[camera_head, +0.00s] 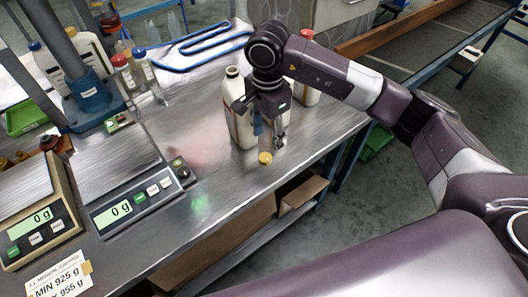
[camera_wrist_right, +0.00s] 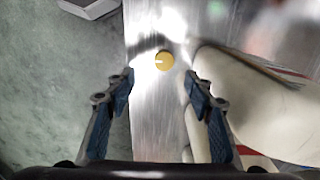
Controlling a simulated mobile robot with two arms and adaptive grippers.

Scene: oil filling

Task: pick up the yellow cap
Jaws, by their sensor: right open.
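The small round yellow cap (camera_head: 265,158) lies on the metal table (camera_head: 215,180) near its front edge. It also shows in the right wrist view (camera_wrist_right: 165,60), ahead of and between the fingertips. My right gripper (camera_head: 266,138) points down just above the cap and is apart from it. In the wrist view my right gripper (camera_wrist_right: 160,82) is open with nothing between its blue-padded fingers. A white bottle (camera_head: 238,115) stands right beside the gripper, partly hidden by it; its pale body (camera_wrist_right: 250,95) fills the right side of the wrist view. My left gripper is not in view.
A second white bottle (camera_head: 305,92) stands behind the right gripper. Two scales reading 0 g, the nearer-middle one (camera_head: 135,205) and the left one (camera_head: 40,225), occupy the left of the table. Small bottles (camera_head: 125,72) stand at the back left. The table front around the cap is clear.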

